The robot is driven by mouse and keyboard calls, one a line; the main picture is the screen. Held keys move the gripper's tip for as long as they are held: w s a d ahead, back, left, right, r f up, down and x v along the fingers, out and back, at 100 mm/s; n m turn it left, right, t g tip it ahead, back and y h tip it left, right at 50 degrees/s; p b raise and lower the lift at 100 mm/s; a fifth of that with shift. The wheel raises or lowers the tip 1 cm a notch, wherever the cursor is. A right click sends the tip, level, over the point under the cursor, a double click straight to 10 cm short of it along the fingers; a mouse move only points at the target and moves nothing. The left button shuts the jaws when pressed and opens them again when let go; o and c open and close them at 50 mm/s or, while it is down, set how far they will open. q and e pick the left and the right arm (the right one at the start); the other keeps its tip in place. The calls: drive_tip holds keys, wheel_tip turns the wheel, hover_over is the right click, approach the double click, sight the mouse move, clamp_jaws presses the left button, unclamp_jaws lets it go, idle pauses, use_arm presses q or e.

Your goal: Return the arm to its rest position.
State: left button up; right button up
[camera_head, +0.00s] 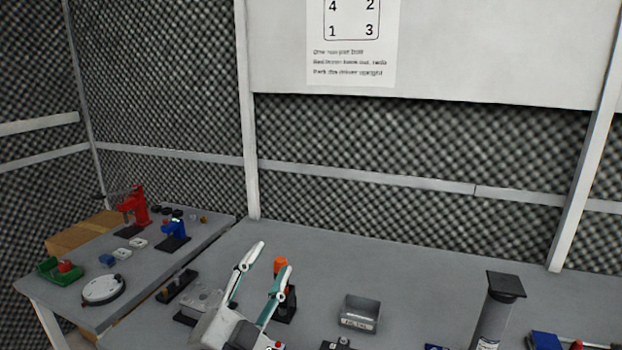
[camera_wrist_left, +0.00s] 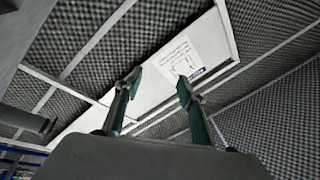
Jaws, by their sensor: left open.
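My left gripper (camera_head: 268,256) is open and empty, raised over the grey table (camera_head: 400,275) with its fingers pointing up and away. Its two fingers also show in the left wrist view (camera_wrist_left: 157,88), apart, with only the wall panel and foam wall beyond them. An orange-topped tool (camera_head: 281,266) in a dark stand shows just behind and beside the right finger; part of it is hidden. My right gripper is in neither view.
A labelled grey bin (camera_head: 360,314) stands right of the gripper. A column with a dark top (camera_head: 497,310) rises further right. A side table (camera_head: 140,262) at left holds a red device (camera_head: 133,203), a blue device (camera_head: 174,229) and a green tray (camera_head: 60,271). The back table area is clear.

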use_arm(q)
drive_tip(key=s+a+f+n+g+y, duration=0.3)
drive_tip(key=a+f+y, duration=0.1)
drive_tip(key=a+f, duration=0.45)
drive_tip(key=s+a+f+n+g+y, duration=0.25)
drive_tip(key=a+f+y, duration=0.25)
drive_tip(key=a+f, duration=0.35)
drive_tip(key=s+a+f+n+g+y, duration=0.1)
drive_tip(key=s+a+f+g, duration=0.3)
drive_tip(key=s+a+f, duration=0.3)
drive_tip(key=s+a+f+g+y, duration=0.2)
drive_tip(key=s+a+f+g, duration=0.3)
drive_tip(key=s, duration=0.5)
drive_tip(key=w+d+f+n+t+h, duration=0.1)
drive_tip(key=d+f+n+t+h, duration=0.2)
drive_tip(key=d+f, duration=1.2)
drive_tip(key=d+t+h, duration=0.1)
drive_tip(key=t+h, duration=0.1)
drive_tip(key=h, duration=0.2)
drive_tip(key=shift+w+d+h, duration=0.35)
drive_tip(key=shift+w+h, duration=0.05)
